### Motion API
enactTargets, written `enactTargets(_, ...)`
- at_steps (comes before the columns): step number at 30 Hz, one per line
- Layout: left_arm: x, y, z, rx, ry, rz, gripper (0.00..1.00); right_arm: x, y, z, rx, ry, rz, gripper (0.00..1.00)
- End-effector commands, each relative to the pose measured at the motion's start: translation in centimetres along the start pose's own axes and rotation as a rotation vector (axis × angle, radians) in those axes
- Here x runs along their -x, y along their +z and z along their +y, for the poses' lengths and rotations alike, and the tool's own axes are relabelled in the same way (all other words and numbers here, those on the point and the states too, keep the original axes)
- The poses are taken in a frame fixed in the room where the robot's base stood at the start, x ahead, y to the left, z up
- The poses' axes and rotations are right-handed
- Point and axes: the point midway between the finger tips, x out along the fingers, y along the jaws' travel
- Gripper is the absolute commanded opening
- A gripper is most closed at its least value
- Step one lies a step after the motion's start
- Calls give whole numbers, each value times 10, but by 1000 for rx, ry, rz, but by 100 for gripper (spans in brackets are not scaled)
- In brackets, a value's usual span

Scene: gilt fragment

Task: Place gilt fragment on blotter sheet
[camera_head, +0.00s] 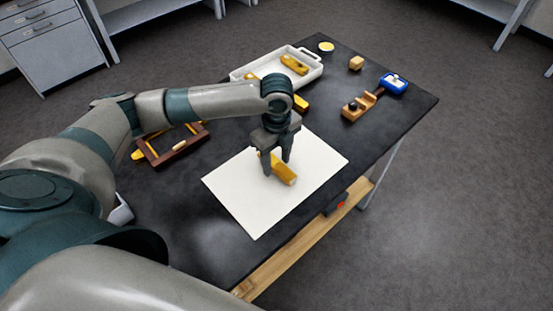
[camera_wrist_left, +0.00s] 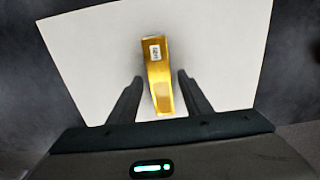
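The gilt fragment (camera_head: 284,172) is a gold bar with a small white label; it also shows in the left wrist view (camera_wrist_left: 158,72). It appears to lie on the white blotter sheet (camera_head: 240,195), near its middle. The sheet lies flat on the dark table and fills much of the wrist view (camera_wrist_left: 95,60). My left gripper (camera_head: 277,168) points down over the fragment, one finger on each side. In the wrist view a narrow gap shows between the fragment and each finger (camera_wrist_left: 160,77), so it is open. My right gripper is not in view.
Behind stands a white tray (camera_head: 312,74) with gold pieces in and beside it. A wooden frame (camera_head: 172,147) lies left. A wooden block tool (camera_head: 358,106), a blue container (camera_head: 394,84), a small wooden block (camera_head: 356,63) and a yellow dish (camera_head: 326,46) stand to the back right.

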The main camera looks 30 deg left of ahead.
Motion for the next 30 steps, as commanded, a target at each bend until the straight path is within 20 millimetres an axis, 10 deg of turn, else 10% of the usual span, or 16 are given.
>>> enactTargets(14, 12, 0, -1, -1, -3, 0, 45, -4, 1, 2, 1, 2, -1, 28)
enactTargets(30, 98, 0, -1, 0, -4, 0, 45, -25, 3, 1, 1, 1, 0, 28)
